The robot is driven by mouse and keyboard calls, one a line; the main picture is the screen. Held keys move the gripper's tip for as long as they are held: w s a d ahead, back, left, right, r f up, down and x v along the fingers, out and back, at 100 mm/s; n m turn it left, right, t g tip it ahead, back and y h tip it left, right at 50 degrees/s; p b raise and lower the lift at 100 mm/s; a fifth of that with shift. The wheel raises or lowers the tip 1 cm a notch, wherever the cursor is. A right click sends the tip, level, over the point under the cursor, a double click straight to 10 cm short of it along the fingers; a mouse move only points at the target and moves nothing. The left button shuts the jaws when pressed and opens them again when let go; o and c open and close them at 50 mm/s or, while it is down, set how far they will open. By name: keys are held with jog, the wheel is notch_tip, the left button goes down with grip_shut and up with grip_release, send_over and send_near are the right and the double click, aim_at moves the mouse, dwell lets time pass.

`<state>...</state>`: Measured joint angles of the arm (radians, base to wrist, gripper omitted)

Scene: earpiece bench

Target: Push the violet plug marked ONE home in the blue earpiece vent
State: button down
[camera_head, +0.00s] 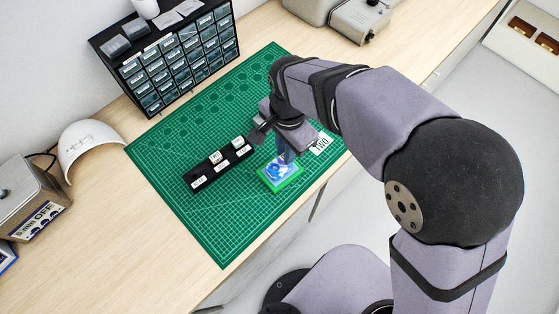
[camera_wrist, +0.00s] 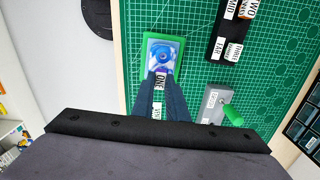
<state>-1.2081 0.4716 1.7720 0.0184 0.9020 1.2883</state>
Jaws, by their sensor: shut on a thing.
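The blue earpiece (camera_head: 279,172) sits in a green-edged holder (camera_head: 267,183) on the cutting mat. In the wrist view the earpiece (camera_wrist: 165,48) shows as a blue and white shape inside the green frame (camera_wrist: 149,45). My gripper (camera_head: 286,157) points down at the earpiece. The plug's violet body and the vent are mostly hidden by the fingers, so I cannot tell how deep the plug sits.
A black rack (camera_head: 201,181) with white labels lies left of the holder. A white label card (camera_head: 322,143) lies at right. A drawer cabinet (camera_head: 176,62) stands behind the mat.

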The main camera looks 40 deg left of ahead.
jog(key=c, duration=1.7)
grip_release()
jog(key=shift+o, duration=0.2)
jog(key=shift+r+b, duration=0.9)
jog(key=shift+r, duration=2.75)
